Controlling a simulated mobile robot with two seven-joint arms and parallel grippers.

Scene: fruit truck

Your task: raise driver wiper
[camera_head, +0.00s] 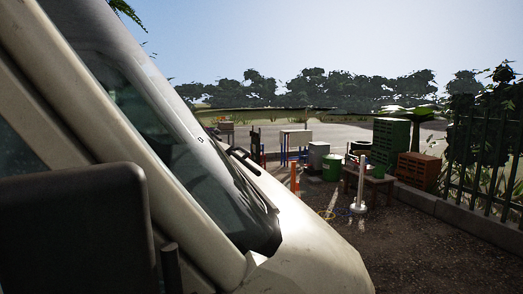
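The windshield (150,115) of a cream-white truck slants down across the left of the head view. Its lower part is dark and reflective. A short dark bar (243,158) sticks out past the far edge of the windshield, above the hood. I cannot tell whether it is a wiper or another fitting. No driver wiper stands out clearly against the dark lower glass. Neither of my grippers is in view.
A large dark panel (75,235), seemingly the side mirror, blocks the lower left. The pale pillar (115,125) and hood (310,250) are close. Beyond are green crates (391,146), brown crates (418,171), a table (369,182) and a fence (484,165). Gravel at lower right is clear.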

